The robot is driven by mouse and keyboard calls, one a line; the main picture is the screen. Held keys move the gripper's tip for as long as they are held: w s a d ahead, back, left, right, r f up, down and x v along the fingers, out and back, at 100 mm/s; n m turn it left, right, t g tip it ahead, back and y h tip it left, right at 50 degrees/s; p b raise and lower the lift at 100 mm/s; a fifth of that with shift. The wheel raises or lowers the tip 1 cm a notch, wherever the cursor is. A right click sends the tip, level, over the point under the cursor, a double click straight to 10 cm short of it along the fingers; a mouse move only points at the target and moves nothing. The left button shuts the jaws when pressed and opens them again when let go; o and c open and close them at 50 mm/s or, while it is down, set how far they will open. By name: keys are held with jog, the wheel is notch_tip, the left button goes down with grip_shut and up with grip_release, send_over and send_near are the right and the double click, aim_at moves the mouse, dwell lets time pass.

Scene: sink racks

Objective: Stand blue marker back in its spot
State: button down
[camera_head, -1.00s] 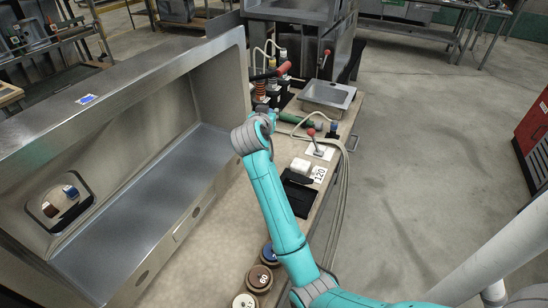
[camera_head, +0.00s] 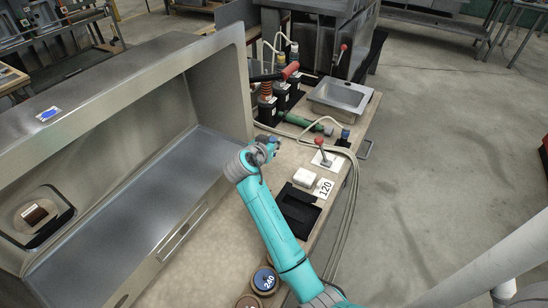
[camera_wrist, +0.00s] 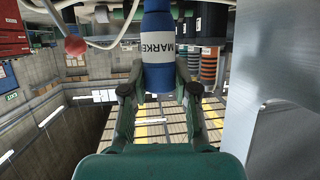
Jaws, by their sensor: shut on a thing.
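The blue marker (camera_wrist: 158,62), with a white label reading MARKER, is between the fingers of my gripper (camera_wrist: 158,92) in the wrist view. My gripper is shut on it. The marker runs up and down that picture, and its top end is cut off by the frame edge. In the head view my gripper (camera_head: 270,143) is above the bench, left of the red-knobbed lever; the marker is small and hard to make out there. A row of black stands (camera_head: 267,112) holding coloured tools is beyond my gripper. I cannot tell which spot is the marker's.
The metal sink wall (camera_head: 215,50) rises on the left. A green cylinder (camera_head: 298,121) lies in front of the stands. A red-knobbed lever (camera_head: 320,143), white block (camera_head: 305,177), 120 card (camera_head: 324,188) and black tray (camera_head: 299,212) are to the right. Hoses run along the right edge.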

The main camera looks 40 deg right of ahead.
jog(key=shift+f, duration=3.35)
jog(key=shift+f, duration=0.1)
jog(key=c, duration=0.9)
grip_release()
jog(key=shift+v, duration=6)
